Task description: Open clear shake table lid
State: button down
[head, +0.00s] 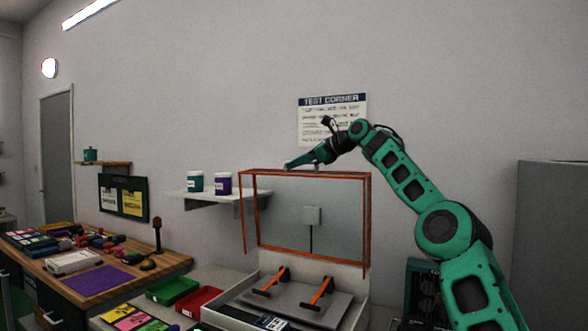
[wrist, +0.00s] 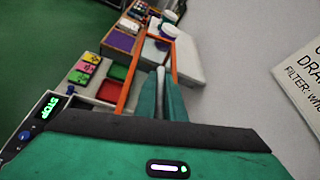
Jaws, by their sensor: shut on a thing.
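The clear lid (head: 345,175) has orange edges and stands raised above the shake table (head: 328,307), with its open underside facing me. The shake table is a grey plate in a pale housing with two orange-and-black clamps on it. My gripper (head: 290,164) is at the lid's top edge, toward its left part. In the wrist view my gripper (wrist: 163,82) is shut on a pale bar, which looks like the lid's handle. The orange lid edges (wrist: 128,80) run beside the fingers there. The fingertips' exact contact is small and partly hidden.
A wall shelf (head: 200,197) with a teal and a purple-and-white tub is close to the lid's left. Green (head: 172,290) and red (head: 200,302) trays lie left of the shake table. A workbench (head: 165,262) stands farther left. A grey cabinet (head: 550,240) is at right.

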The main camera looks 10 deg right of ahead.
jog(key=shift+a, duration=0.45)
jog(key=c, duration=2.3)
grip_release()
jog(key=shift+o, duration=0.9)
jog(key=shift+a+f, duration=0.15)
jog(key=shift+d, duration=0.3)
jog(key=shift+s+d+r, duration=0.2)
jog(key=shift+d+r, duration=0.05)
jog(key=shift+d, duration=0.15)
jog(key=v, duration=0.9)
jog(key=shift+s+d+r, duration=0.15)
